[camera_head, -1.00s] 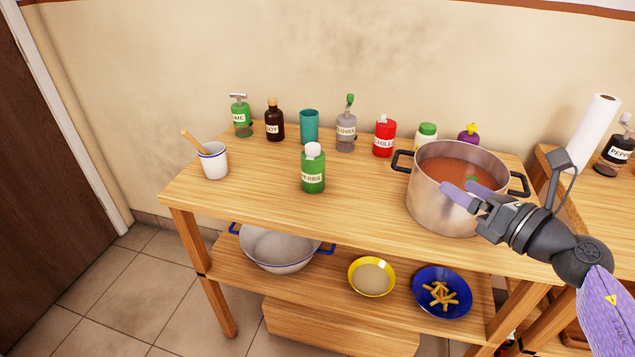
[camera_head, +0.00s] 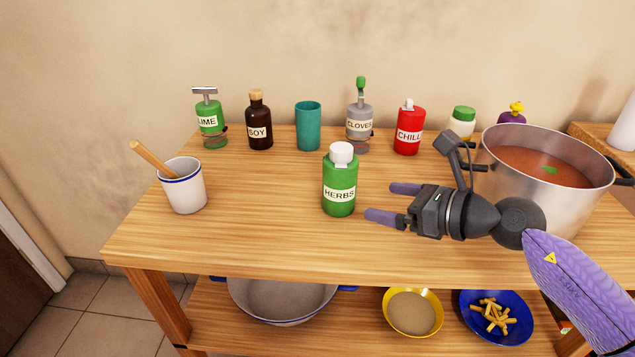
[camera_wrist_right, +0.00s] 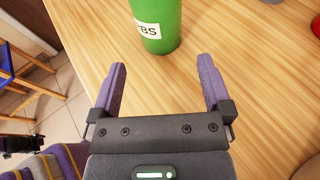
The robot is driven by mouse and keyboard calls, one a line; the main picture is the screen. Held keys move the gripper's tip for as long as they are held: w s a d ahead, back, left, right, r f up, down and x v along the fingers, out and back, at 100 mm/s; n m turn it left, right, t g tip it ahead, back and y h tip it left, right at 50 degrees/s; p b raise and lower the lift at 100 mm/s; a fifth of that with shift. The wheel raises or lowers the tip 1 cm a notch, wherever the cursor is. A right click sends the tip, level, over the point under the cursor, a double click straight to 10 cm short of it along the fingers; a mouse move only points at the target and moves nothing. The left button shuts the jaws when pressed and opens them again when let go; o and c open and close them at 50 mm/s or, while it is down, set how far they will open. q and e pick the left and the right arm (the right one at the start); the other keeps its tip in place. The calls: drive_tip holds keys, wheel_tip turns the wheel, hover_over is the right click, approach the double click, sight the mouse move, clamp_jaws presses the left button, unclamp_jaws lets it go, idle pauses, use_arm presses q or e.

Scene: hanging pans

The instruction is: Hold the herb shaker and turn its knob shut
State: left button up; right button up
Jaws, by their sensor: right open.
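The herb shaker (camera_head: 339,184) is a green bottle labelled HERBS with a white knob (camera_head: 342,153) on top. It stands upright on the wooden table, near the middle. My right gripper (camera_head: 385,201) is open and empty, just right of the shaker, its fingers pointing at it without touching. In the right wrist view the lower part of the shaker (camera_wrist_right: 158,22) shows ahead of the two open fingers (camera_wrist_right: 160,82); its knob is out of that frame. My left gripper is not seen in the head view.
A white cup (camera_head: 186,188) with a wooden stick stands at left. Lime (camera_head: 210,121), soy (camera_head: 259,122), teal cup (camera_head: 308,127), clove (camera_head: 360,128) and chilli (camera_head: 409,131) containers line the back. A large soup pot (camera_head: 545,195) is at right.

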sight(354, 197)
drive_tip(key=b+x, duration=0.1)
drive_tip(key=x, duration=0.2)
drive_tip(key=b+x, duration=0.2)
drive_tip(key=x, duration=0.2)
drive_tip(key=shift+w+a+f, duration=0.15)
drive_tip(key=shift+f, duration=0.15)
drive_tip(key=shift+w+a, duration=0.35)
drive_tip(key=shift+a, duration=0.1)
drive_tip(key=c, duration=0.9)
drive_tip(key=shift+c, duration=0.8)
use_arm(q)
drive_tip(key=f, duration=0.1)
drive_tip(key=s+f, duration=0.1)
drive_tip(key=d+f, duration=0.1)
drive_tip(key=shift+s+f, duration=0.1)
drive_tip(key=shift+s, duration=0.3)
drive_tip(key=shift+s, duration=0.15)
